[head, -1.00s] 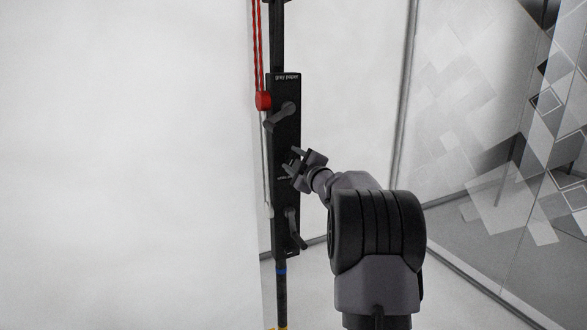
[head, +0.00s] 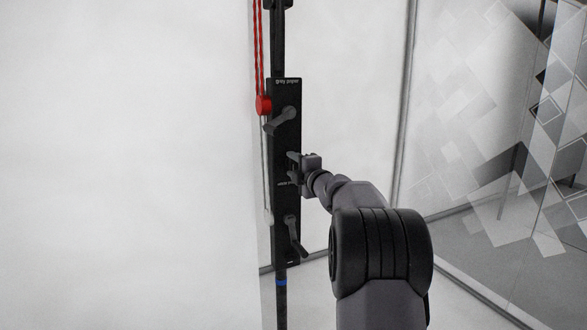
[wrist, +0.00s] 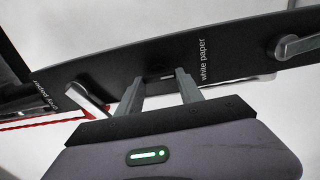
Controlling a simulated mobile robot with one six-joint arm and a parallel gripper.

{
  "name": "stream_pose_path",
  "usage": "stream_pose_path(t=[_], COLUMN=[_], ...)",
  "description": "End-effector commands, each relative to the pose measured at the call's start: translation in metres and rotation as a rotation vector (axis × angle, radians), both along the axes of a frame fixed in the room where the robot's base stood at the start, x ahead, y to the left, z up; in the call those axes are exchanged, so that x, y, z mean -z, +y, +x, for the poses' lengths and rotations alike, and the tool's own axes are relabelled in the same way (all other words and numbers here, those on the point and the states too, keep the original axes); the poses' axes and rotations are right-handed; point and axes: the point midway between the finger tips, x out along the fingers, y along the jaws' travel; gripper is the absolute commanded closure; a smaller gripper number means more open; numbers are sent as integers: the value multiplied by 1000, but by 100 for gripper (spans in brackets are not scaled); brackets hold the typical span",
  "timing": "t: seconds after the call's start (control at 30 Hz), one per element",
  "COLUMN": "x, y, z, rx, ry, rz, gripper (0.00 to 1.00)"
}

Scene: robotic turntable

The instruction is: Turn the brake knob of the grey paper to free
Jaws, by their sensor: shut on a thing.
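The black brake panel (head: 287,150) stands upright on a dark pole. Under its upside-down grey paper label (head: 285,81) is the grey paper knob (head: 281,121), a grey lever slanting down to the left. It also shows left of my fingers in the wrist view (wrist: 87,100), apart from them. The white paper knob (head: 293,238) sits lower, below the white paper label (wrist: 203,60). My gripper (head: 293,170) is at the panel's middle, between the two knobs. Its fingers (wrist: 158,82) stand apart at the panel; what they grip between them is hard to make out.
A red toggle (head: 263,105) with red cords hangs left of the upper knob. A large white paper sheet (head: 120,165) fills the left. A patterned glass wall (head: 480,110) stands to the right. Open floor shows between panel and glass.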

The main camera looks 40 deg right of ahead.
Motion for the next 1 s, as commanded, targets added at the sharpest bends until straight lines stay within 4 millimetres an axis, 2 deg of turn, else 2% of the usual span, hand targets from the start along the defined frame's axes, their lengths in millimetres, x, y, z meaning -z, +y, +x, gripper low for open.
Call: stream_pose_path(t=[0.4, 0.43, 0.53, 0.87, 1.0], x=[0, 0, 0, -1, -1], y=[0, 0, 0, 0, 6], z=[0, 0, 0, -3, -25], rx=[0, 0, 0, 0, 1], ry=[2, 2, 2, 1, 1], rz=[-8, -8, -8, -6, -5], gripper=[97, 52, 35, 35, 35])
